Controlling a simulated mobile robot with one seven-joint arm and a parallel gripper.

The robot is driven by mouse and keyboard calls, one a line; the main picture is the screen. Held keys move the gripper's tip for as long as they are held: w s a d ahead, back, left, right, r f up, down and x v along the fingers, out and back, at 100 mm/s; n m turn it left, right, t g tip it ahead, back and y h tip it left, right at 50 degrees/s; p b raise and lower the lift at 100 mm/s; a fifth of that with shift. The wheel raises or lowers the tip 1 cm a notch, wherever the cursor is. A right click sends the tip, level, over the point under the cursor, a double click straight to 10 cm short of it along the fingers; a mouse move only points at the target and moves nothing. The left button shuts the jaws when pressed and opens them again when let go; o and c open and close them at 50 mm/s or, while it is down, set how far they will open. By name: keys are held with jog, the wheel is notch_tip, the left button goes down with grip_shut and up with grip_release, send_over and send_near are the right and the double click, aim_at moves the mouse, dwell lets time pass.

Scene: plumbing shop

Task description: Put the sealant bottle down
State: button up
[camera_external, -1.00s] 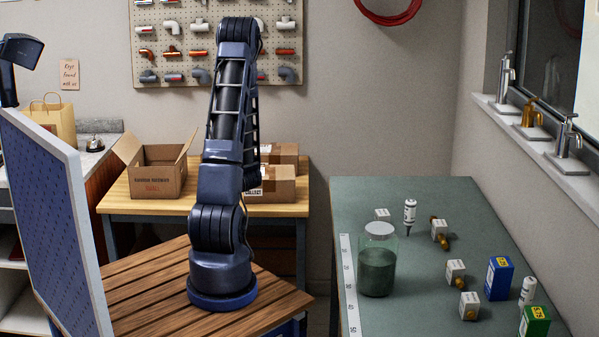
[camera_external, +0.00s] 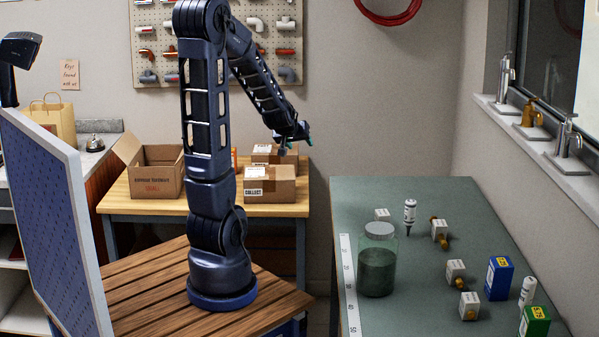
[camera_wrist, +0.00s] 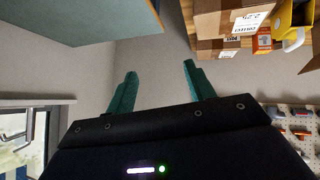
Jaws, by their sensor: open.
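Two white bottles with dark bands, which look like sealant bottles, are on the green table. One stands near the back (camera_external: 409,213), behind the glass jar. The other is at the right edge (camera_external: 527,291), partly hidden behind a green box. My gripper (camera_external: 297,144) is in the air above the cardboard boxes at the back, left of the green table and apart from both bottles. In the wrist view its two green fingers (camera_wrist: 160,68) are spread with nothing between them. I cannot tell any bottle in the wrist view.
The green table (camera_external: 365,195) also bears the glass jar (camera_external: 377,270), several small boxes with brass fittings, a blue box (camera_external: 498,278) and the green box (camera_external: 535,322). Cardboard boxes (camera_external: 270,190) and an orange item (camera_external: 234,160) are on the wooden table. The green table's back left is mostly clear.

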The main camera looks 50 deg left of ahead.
jog(key=s+d+r+m+g+h, duration=0.1)
jog(key=s+d+r+m+h, duration=0.1)
jog(key=s+d+r, duration=0.3)
jog(key=s+d+r+m+h, duration=0.15)
jog(key=s+d, duration=0.25)
jog(key=d, duration=0.4)
jog(key=s+d+r+m+g, duration=0.1)
jog(key=s+d+r+m, duration=0.1)
jog(key=s, duration=0.5)
jog(key=s+d+r+m+g, duration=0.1)
jog(key=s+d+m+g, duration=0.1)
jog(key=s, duration=0.5)
jog(key=shift+s+d+r, duration=0.25)
jog(key=shift+d+r, duration=0.15)
jog(key=shift+d, duration=0.15)
jog(key=shift+o, duration=0.5)
jog(key=shift+m, duration=0.25)
